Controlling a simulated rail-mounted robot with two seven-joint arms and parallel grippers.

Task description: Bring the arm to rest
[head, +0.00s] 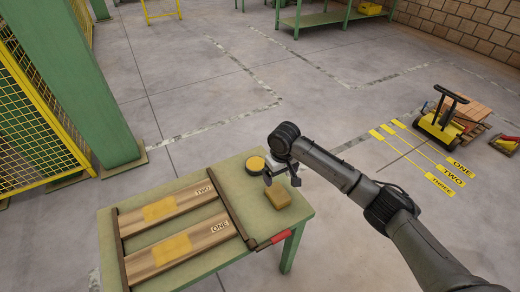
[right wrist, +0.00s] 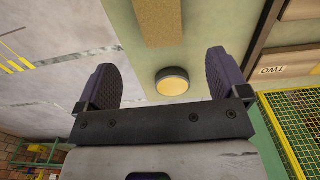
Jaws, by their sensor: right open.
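My right arm reaches in from the right in the head view, and its gripper (head: 282,178) hangs over the right part of the green table (head: 230,172). In the right wrist view the gripper (right wrist: 163,78) has its two dark fingers spread wide, with nothing held between them. A round black tin with a yellow top (head: 256,165) stands on the table beside the gripper; it also shows beyond the fingers in the right wrist view (right wrist: 172,82). A tan block (head: 278,197) lies on the table just below the gripper. My left gripper is not in view.
Two wooden boards marked TWO (head: 170,207) and ONE (head: 180,248), each with a yellow patch, lie between dark rails. A red-handled item (head: 274,241) lies at the table's edge. A yellow cart (head: 440,125) stands far right. Yellow mesh fencing (head: 35,120) is left.

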